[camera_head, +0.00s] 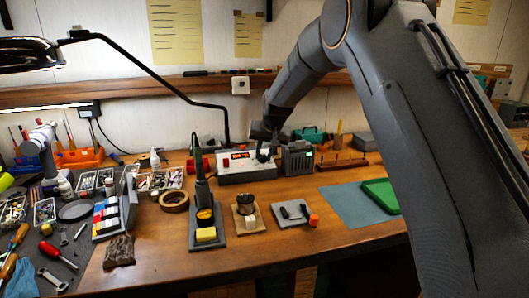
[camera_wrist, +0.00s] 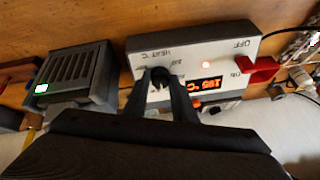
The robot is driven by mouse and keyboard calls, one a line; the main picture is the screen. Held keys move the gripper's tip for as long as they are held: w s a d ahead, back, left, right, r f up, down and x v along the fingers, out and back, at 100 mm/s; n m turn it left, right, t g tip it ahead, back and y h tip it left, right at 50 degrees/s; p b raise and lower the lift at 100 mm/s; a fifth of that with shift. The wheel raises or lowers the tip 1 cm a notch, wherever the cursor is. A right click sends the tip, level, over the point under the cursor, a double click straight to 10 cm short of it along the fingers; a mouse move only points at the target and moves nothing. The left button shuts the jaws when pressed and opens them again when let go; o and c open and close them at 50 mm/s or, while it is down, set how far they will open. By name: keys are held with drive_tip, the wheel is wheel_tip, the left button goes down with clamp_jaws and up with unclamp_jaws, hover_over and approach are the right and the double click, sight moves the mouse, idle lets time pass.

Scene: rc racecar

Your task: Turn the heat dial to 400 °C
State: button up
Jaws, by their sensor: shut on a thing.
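The soldering station (camera_head: 247,173) is a white and grey box at the back of the wooden bench. It also shows in the wrist view (camera_wrist: 225,50), with HEAT °C lettering, a red switch (camera_wrist: 262,70), a lit lamp and an orange-digit display (camera_wrist: 205,84). The display digits are too small to read surely. The black heat dial (camera_wrist: 160,79) sits on the panel beside the display. My gripper (camera_wrist: 161,77) is shut on the dial, one finger on each side. The fingers hide part of the dial and its scale. In the head view my gripper (camera_head: 264,147) reaches the station's right part.
A grey vented box (camera_head: 298,158) with a green light stands close right of the station. A soldering iron in its stand (camera_head: 206,215) and a tape roll (camera_head: 174,201) are in front. A green tray (camera_head: 381,194) lies on the right.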

drive_tip(key=m, duration=0.3)
drive_tip(key=shift+a+m+h+p, duration=0.1)
drive_tip(key=shift+m+h+p, duration=0.2)
drive_tip(key=shift+m, duration=0.1)
drive_tip(key=m+b, duration=0.1)
drive_tip(key=m, duration=0.2)
drive_tip(key=shift+a+m+h, duration=0.1)
drive_tip(key=shift+m+h, duration=0.2)
drive_tip(key=shift+m, duration=0.1)
drive_tip(key=m+b, duration=0.2)
drive_tip(key=m, duration=0.1)
drive_tip(key=shift+m, duration=0.3)
drive_tip(key=shift+a+m+h+b, duration=0.1)
drive_tip(key=shift+m+h+b, duration=0.4)
drive_tip(key=shift+m+b, duration=1)
drive_tip(key=shift+r+m+p, duration=0.1)
drive_tip(key=shift+m+p, duration=0.25)
drive_tip(key=shift+m, duration=0.15)
drive_tip(key=o, duration=1)
drive_tip(key=shift+o, duration=0.2)
